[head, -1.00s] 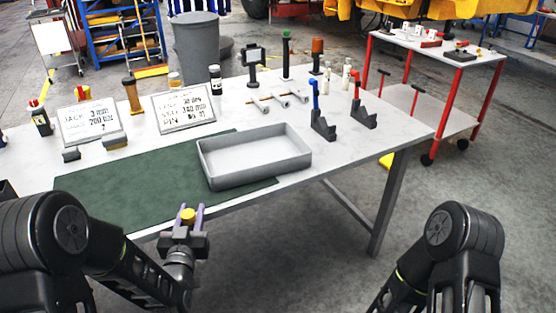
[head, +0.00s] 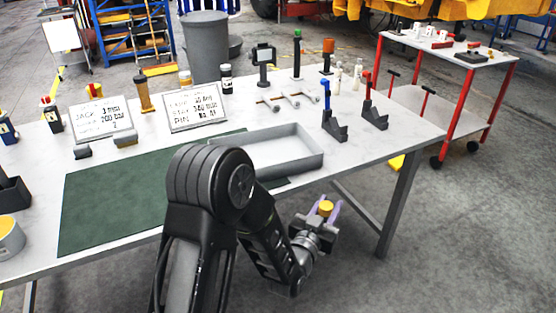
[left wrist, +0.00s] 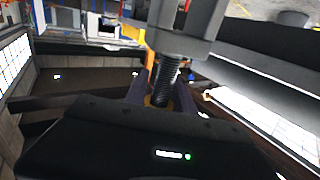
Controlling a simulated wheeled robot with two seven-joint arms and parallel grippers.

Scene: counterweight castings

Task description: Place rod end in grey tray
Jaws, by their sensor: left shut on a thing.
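My left gripper (head: 326,209) is in front of the table's front edge, below and right of the tray in the head view. Its purple fingers are shut on the rod end (head: 326,207), whose yellow part shows there. In the left wrist view the rod end (left wrist: 165,82) shows a dark threaded shank between the fingers and a grey body above. My right gripper is out of view.
A green mat (head: 115,200) covers the table's front left. Two sign plates (head: 195,107) stand behind it. Black holders with blue and red handles (head: 333,125) stand right of the tray. A red-legged cart (head: 455,100) is at the right.

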